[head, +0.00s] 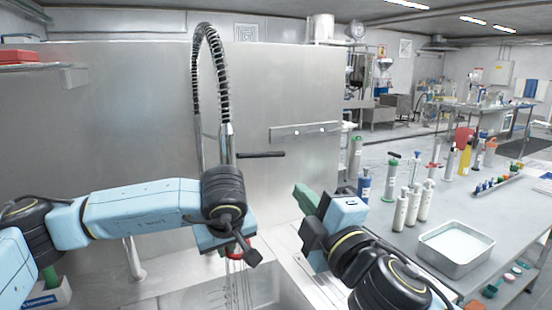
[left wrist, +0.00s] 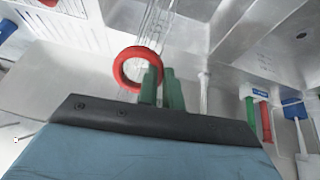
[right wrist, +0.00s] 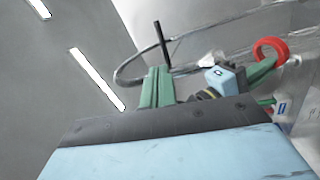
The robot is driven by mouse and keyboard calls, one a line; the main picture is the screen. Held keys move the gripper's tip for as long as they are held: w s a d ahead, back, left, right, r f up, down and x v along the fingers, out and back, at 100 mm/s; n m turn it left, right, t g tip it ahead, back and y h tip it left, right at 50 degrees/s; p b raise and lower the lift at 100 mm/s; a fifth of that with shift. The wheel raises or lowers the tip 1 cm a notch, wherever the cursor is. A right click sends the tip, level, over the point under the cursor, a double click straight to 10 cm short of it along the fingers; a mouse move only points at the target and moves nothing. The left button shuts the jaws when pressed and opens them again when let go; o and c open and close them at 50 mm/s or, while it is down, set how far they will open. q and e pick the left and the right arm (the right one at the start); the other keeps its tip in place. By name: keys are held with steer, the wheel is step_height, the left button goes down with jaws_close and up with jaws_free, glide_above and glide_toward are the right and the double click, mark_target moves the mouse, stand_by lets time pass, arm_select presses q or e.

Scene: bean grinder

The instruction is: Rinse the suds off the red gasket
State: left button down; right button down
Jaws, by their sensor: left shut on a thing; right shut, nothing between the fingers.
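The red gasket (head: 234,252) is a ring held over the sink (head: 190,298), below the spring-hose tap (head: 228,140). My left gripper (left wrist: 160,88) is shut on the gasket (left wrist: 133,68) at one side of the ring, as the left wrist view shows. Clear streams run by the gasket in that view, and thin streaks fall below it in the head view. I can make out no suds on its visible red surface. My right gripper (head: 304,198) is shut and empty, to the right of the tap. The right wrist view also shows the gasket (right wrist: 270,48) in the left gripper.
A tap lever (head: 262,154) sticks out to the right of the tap. A steel splash wall (head: 120,120) stands behind. On the bench at the right are a metal tray (head: 456,262) of liquid, several white bottles (head: 413,208) and coloured tools.

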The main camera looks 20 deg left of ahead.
mark_target(278, 156)
steer(key=w+a+r+m, duration=0.1)
steer(key=w+a+m, duration=0.1)
steer(key=m, duration=0.3)
steer(key=w+a+r+m, duration=0.1)
steer(key=w+a+m, duration=0.2)
steer(key=m, duration=0.3)
steer(key=w+a+r+m, duration=0.1)
steer(key=w+a+m, duration=0.1)
steer(key=m, duration=0.4)
steer(key=shift+w+a+r, duration=0.35)
steer(key=shift+a+r, duration=0.05)
steer(key=shift+a, duration=0.2)
steer(key=shift+w+a+f, duration=0.2)
steer(key=shift+a+f, duration=0.1)
steer(key=shift+w+a+f+m, duration=0.1)
steer(key=shift+f+m, duration=0.2)
